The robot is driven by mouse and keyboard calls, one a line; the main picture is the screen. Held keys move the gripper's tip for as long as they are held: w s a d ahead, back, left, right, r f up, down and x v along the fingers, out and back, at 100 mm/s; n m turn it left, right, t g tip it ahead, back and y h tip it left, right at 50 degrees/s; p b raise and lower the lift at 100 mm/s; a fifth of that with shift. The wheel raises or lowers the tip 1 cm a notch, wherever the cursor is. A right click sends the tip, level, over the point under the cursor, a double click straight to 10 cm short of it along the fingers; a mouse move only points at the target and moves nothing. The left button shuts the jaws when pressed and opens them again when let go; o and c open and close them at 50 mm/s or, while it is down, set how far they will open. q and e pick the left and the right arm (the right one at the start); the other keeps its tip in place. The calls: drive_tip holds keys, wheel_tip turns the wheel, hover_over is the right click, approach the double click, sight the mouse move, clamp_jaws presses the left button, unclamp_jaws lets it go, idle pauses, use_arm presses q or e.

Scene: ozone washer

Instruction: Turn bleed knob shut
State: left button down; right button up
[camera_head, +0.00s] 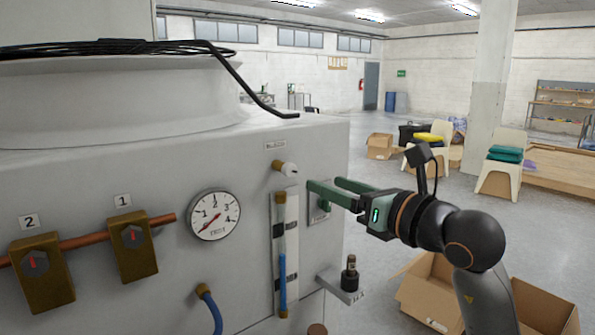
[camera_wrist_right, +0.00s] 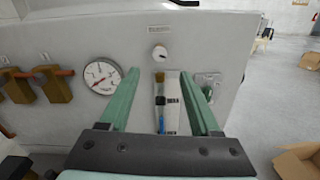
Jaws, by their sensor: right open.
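The bleed knob (camera_head: 288,170) is a small white knob on a brass stem, on the front of the grey cabinet (camera_head: 120,190) below a small label. In the right wrist view the knob (camera_wrist_right: 160,53) appears beyond the fingertips, centred between them, with nothing touching it. My right gripper (camera_head: 326,187) is open and empty. Its green fingers point at the panel, to the right of and slightly lower than the knob in the head view. It also shows in the right wrist view (camera_wrist_right: 160,75). My left gripper is not in view.
Below the knob is a sight tube (camera_head: 282,250). To the left are a round gauge (camera_head: 213,214) and two brass valve blocks labelled 1 (camera_head: 133,248) and 2 (camera_head: 42,275). A small bracket (camera_head: 340,287) with a dark fitting sticks out lower right. Cardboard boxes (camera_head: 430,300) lie on the floor.

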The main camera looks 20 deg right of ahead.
sight(292, 170)
drive_tip(key=p+x, duration=0.1)
drive_tip(key=x, duration=0.8)
drive_tip(key=shift+w+a+p, duration=0.15)
drive_tip(key=shift+w+p, duration=0.1)
drive_tip(key=shift+p, duration=0.1)
clamp_jaws()
